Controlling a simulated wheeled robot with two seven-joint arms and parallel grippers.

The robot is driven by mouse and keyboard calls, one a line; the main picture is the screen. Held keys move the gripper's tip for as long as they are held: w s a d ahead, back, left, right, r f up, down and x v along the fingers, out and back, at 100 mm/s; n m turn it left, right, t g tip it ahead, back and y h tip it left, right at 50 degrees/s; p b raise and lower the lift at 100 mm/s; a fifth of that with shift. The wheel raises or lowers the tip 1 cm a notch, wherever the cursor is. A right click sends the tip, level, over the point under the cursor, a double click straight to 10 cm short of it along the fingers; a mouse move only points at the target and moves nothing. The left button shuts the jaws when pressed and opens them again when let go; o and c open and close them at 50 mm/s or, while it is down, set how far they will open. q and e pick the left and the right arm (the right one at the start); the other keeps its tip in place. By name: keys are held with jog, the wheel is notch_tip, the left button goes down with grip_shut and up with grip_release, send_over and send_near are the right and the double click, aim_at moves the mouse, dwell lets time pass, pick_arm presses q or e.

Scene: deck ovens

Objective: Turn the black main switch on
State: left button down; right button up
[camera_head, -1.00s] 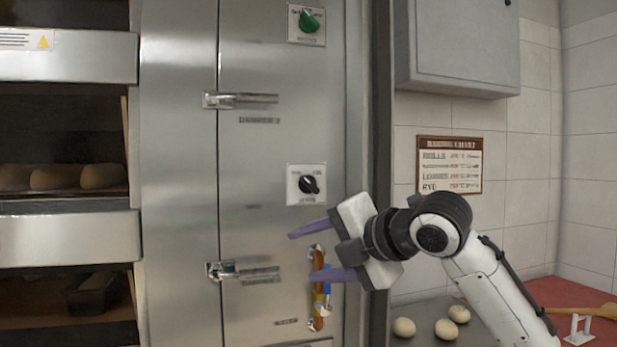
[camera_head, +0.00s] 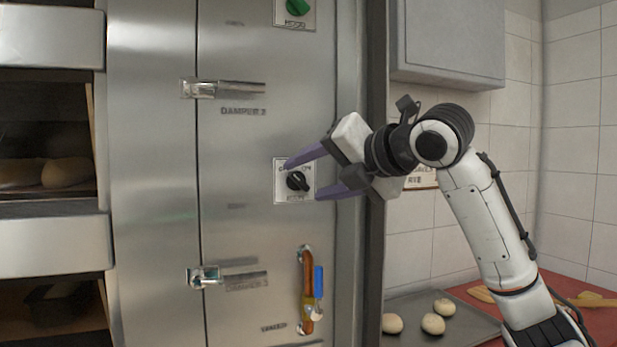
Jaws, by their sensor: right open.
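The black main switch (camera_head: 297,181) is a round black knob on a pale square plate, on the steel oven front at the middle of the head view. Its pointer appears tilted. My right gripper (camera_head: 302,179) is open, with its two purple fingers pointing left at the plate. The upper fingertip overlaps the plate's upper part and the lower fingertip its lower right edge, so the knob shows between them. I cannot tell whether the fingers touch it. My left gripper is not in view.
A green knob (camera_head: 297,7) sits above. Damper handles (camera_head: 228,89) (camera_head: 230,277) project at the left. Below is an orange-brown handle (camera_head: 306,300) with a blue lever (camera_head: 318,281). A grey wall cabinet (camera_head: 450,40) hangs right, above a tray (camera_head: 405,310) with dough balls.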

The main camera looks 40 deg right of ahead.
jog(key=shift+x, duration=0.8)
jog(key=c, duration=1)
jog(key=shift+c, duration=0.2)
